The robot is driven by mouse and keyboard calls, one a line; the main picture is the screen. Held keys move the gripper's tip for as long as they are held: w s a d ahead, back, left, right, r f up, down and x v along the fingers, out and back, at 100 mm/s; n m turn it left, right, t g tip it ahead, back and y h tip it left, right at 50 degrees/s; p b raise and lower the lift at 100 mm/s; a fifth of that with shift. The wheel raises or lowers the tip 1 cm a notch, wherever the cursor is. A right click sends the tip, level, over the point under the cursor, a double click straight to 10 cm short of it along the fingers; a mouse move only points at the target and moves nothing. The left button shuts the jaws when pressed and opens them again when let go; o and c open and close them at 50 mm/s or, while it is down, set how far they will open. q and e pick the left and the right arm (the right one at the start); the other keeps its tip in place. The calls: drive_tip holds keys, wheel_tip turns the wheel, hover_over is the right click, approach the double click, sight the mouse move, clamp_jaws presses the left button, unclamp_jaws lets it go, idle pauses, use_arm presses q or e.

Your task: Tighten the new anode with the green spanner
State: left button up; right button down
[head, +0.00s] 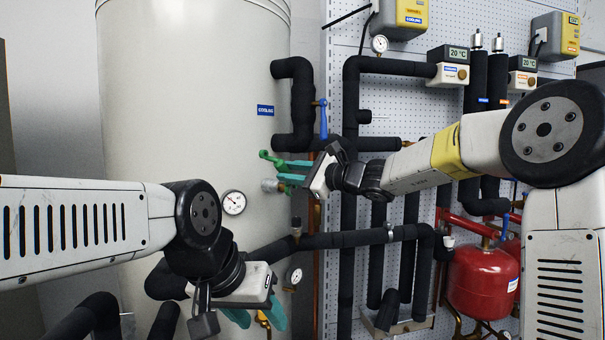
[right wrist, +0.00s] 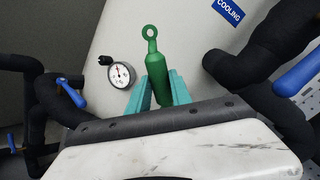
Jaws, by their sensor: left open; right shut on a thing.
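My right gripper (head: 292,172) is shut on the green spanner (head: 270,158) in front of the tank. The spanner also shows in the right wrist view (right wrist: 153,62), pointing away from the gripper with its ring end outermost. A grey metal fitting (head: 270,185) shows on the tank side just below the spanner; it may be the anode's head, but I cannot tell for sure. The spanner's ring appears apart from it in the head view. My left gripper (head: 258,316) is open and empty, low in front of the tank.
The big pale tank (head: 190,110) fills the left and middle. Black insulated pipes (head: 303,105), a blue-handled valve (head: 323,118) and gauges (head: 233,202) stand close around my right gripper. A red vessel (head: 482,280) stands at the lower right.

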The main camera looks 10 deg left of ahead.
drive_tip(key=shift+w+a, duration=0.1)
drive_tip(key=shift+a, duration=0.1)
idle(0.5)
drive_tip(key=shift+w+a, duration=0.35)
drive_tip(key=shift+a, duration=0.3)
drive_tip(key=shift+a, duration=0.1)
drive_tip(key=w+m, duration=0.1)
drive_tip(key=w+d+r+m, duration=0.1)
drive_tip(key=m, duration=0.1)
drive_tip(key=shift+r, duration=0.3)
drive_tip(key=shift+s+a+f+n, duration=0.3)
drive_tip(key=shift+s+n, duration=0.2)
drive_tip(key=shift+n, duration=0.1)
drive_tip(key=c, duration=1.9)
unclamp_jaws()
drive_tip(key=shift+c, duration=0.2)
clamp_jaws()
